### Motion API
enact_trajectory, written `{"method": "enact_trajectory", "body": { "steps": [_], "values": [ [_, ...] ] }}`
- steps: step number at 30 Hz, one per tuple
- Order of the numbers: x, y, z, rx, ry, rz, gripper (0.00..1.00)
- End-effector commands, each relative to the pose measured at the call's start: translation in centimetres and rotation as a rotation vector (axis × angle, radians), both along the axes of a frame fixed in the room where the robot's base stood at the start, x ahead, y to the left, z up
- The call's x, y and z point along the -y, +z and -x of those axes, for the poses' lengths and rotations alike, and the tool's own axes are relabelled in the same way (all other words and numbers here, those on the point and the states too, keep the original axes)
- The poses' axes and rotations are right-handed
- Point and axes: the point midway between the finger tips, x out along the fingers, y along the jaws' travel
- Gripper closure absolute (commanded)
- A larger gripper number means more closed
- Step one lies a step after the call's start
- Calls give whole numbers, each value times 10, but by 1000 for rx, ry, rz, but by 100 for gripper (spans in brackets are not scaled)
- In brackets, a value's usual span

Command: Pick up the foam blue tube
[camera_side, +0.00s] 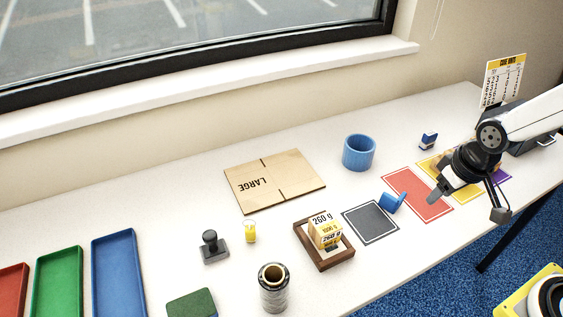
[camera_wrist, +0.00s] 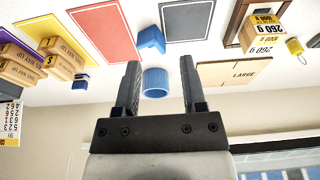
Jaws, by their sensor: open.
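The blue tube (camera_side: 359,154) is a short, wide, hollow ring standing upright on the white table, right of the flat LARGE carton. In the wrist view the tube (camera_wrist: 155,83) shows between my fingers but beyond them, not touched. My gripper (camera_side: 467,204) is at the right, above the table near the red and yellow mats, to the right of the tube and apart from it. In the wrist view its two fingers (camera_wrist: 160,64) are spread with nothing held. Whether the tube is foam cannot be told.
A blue angled piece (camera_side: 392,203) lies between the dark mat (camera_side: 370,222) and the red mat (camera_side: 417,194). A small blue-and-white box (camera_side: 428,141) stands right of the tube. A wooden tray (camera_side: 325,262) holds a 260 g box. The table around the tube is clear.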

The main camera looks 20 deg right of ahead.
Motion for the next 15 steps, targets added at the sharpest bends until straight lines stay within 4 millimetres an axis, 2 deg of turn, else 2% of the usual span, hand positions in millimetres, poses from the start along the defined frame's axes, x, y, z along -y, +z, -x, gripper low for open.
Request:
{"method": "enact_trajectory", "body": {
  "steps": [8, 11, 15],
  "values": [
    [1, 0, -3, 9, 1, 4, 47],
    [6, 0, -13, 33, 8, 17, 47],
    [19, 0, -42, 107, 29, 53, 47]
  ]
}}
